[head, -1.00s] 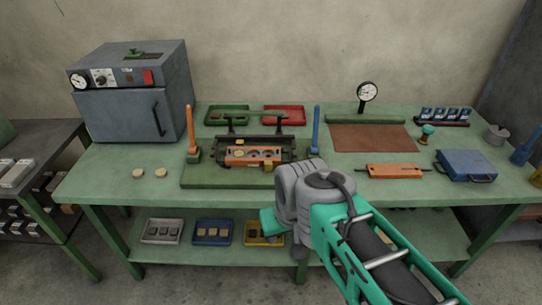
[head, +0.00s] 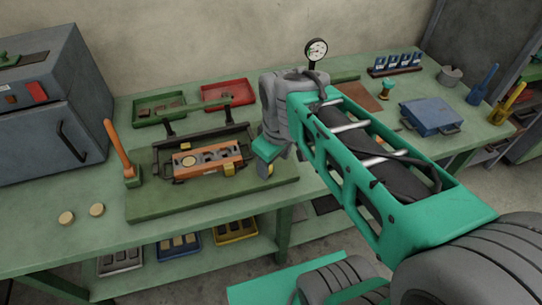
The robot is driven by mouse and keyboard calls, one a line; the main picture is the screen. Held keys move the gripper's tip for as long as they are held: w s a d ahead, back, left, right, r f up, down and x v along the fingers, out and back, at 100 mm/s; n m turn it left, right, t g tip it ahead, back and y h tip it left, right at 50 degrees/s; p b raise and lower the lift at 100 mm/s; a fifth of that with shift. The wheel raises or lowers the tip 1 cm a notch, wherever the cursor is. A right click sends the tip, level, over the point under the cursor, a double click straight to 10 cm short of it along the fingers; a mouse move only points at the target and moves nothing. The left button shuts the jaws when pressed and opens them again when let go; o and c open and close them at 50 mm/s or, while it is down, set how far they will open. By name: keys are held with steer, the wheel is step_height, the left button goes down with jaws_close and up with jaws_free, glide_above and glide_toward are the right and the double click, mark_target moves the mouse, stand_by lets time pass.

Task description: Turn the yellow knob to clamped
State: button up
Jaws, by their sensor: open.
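An orange block with round recesses (head: 209,161) sits in a dark fixture on a green base plate (head: 160,205). A small yellow piece (head: 228,170) is at its front right, and another (head: 187,146) is at its back left. I cannot tell which is the knob, or its setting. My gripper (head: 265,166) hangs just right of the fixture, over the base plate's right part, apart from both yellow pieces. It is open and looks empty; its fingers show only partly. My gripper and arm hide the blue lever.
An orange lever (head: 118,148) stands left of the fixture. Behind are a green tray (head: 160,108) and a red tray (head: 225,94). A grey oven (head: 50,110) stands at left. Two tan discs (head: 97,210) lie at front left. A blue case (head: 432,115) is at right.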

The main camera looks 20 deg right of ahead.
steer(key=w+f+n, duration=0.1)
steer(key=w+n, duration=0.2)
steer(key=w+f+n+g, duration=0.1)
steer(key=w+n, duration=0.1)
steer(key=n, duration=0.2)
steer(key=w+f+n+g, duration=0.1)
steer(key=w+f+n, duration=0.1)
steer(key=w+n, duration=0.1)
steer(key=shift+w+d+n+b, duration=0.2)
steer(key=shift+w+n+b, duration=0.1)
steer(key=shift+n, duration=0.3)
steer(key=shift+w+f+n, duration=0.15)
steer(key=shift+f+n, duration=0.1)
steer(key=shift+n, duration=0.05)
step_height(320, 180, down, 7)
steer(key=shift+f, duration=0.15)
jaws_close()
